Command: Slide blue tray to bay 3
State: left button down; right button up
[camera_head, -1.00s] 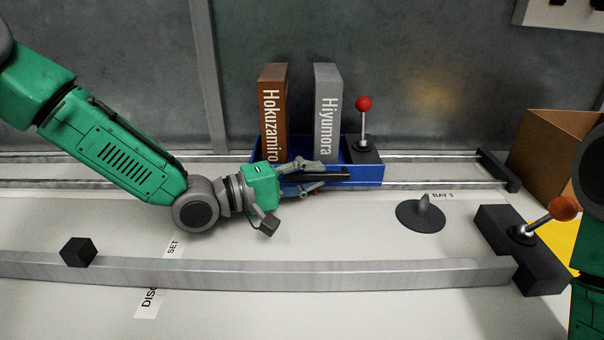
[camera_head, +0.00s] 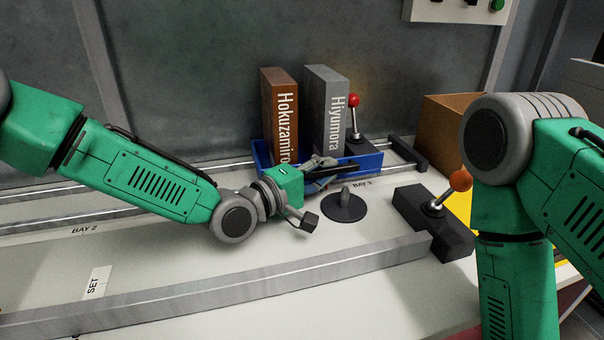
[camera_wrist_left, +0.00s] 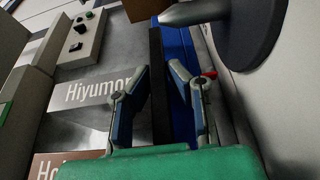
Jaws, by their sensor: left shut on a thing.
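The blue tray (camera_head: 371,164) sits on the two metal rails, its right part behind the BAY 3 label (camera_head: 363,184). In the left wrist view the bar (camera_wrist_left: 157,85) lies between the fingers, beside the blue wall (camera_wrist_left: 181,45). My right arm shows at the right; its gripper is out of view.
A dark end stop (camera_head: 408,153) closes the rails, a short gap right of the tray. A dark round base with a peg (camera_head: 344,204) stands in front of the tray. An orange-knobbed lever block (camera_head: 434,222) and a cardboard box (camera_head: 447,125) are further right.

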aim_at(345, 172)
pick_arm(q)
jog(key=shift+d+f, duration=0.25)
jog(key=shift+d, duration=0.7)
jog(key=shift+d+f, duration=0.2)
jog(key=shift+d, duration=0.7)
jog(key=c, duration=1.6)
grip_release()
jog(key=shift+o, duration=0.2)
jog(key=shift+w+r, duration=0.1)
jog(key=shift+r, duration=0.05)
jog(key=shift+v, duration=3.7)
